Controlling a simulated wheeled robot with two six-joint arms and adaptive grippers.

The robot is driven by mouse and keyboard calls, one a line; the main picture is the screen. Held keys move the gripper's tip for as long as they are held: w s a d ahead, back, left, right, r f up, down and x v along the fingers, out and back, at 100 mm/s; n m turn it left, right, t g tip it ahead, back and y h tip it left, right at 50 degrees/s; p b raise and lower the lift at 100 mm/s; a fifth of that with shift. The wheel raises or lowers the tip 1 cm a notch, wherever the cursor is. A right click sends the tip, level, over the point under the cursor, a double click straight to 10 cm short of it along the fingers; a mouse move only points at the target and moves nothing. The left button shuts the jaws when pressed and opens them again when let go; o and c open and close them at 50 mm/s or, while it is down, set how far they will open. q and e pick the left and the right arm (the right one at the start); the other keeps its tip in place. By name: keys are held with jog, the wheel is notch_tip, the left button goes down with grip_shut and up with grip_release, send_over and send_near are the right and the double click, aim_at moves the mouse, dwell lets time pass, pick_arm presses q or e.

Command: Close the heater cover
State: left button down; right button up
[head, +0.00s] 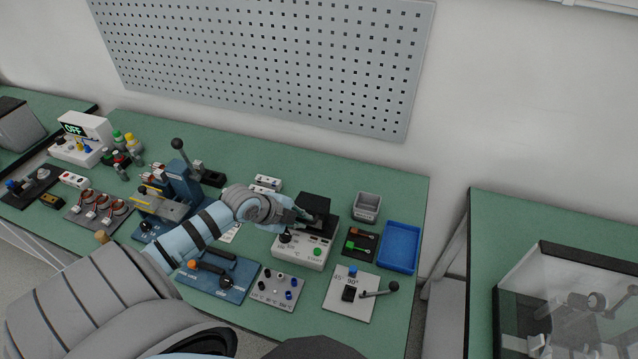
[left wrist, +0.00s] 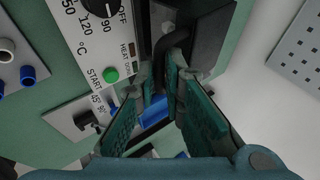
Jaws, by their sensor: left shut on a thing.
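The heater is a white box (head: 304,256) with a dial and a green button; its panel also shows in the left wrist view (left wrist: 85,45). Its black cover (head: 315,202) is at the back top of the box in the head view; its exact angle is hard to tell. My left gripper (head: 299,214) is at the cover's left side. In the left wrist view, my left gripper (left wrist: 163,75) is shut on the black cover handle (left wrist: 163,22), which runs between the teal finger pads. The pads hide part of the grip. My right gripper is not in view.
A blue tray (head: 399,247), a grey bin (head: 367,206) and small tools stand right of the heater. A lever plate (head: 350,293) and a socket panel (head: 278,288) lie in front. A blue press (head: 180,185) stands to the left.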

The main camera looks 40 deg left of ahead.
pick_arm(q)
jog(key=shift+s+f, duration=0.1)
jog(key=shift+f, duration=0.15)
jog(key=shift+s+d+f, duration=0.15)
jog(key=shift+s+f, duration=0.15)
jog(key=shift+f, duration=0.25)
jog(key=c, duration=1.8)
grip_release()
jog(key=shift+r, duration=0.1)
notch_tip(320, 180, up, 6)
jog(key=shift+p, duration=0.3)
